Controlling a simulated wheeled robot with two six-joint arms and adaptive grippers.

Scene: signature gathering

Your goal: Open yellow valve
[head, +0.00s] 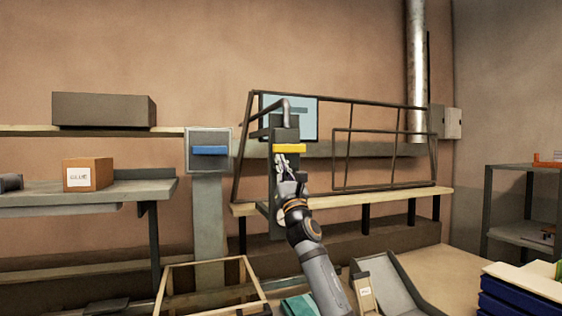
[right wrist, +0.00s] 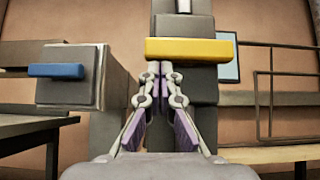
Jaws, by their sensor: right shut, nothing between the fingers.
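The yellow valve is a bar-shaped handle (head: 289,148) lying level across the front of a dark upright post (head: 287,208). In the right wrist view the yellow handle (right wrist: 190,50) spans the upper middle, just above the fingertips. My right gripper (head: 283,160) is shut and empty, its tips just below the yellow handle. In the right wrist view the gripper (right wrist: 160,70) points at the post. I cannot tell whether the tips touch the handle. My left gripper is not in view.
A blue handle (head: 209,150) sits on a grey box to the left. A metal frame (head: 385,158) stands behind on a wooden bench (head: 340,199). A wooden open frame (head: 212,262) and a grey tray (head: 395,290) are low in front.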

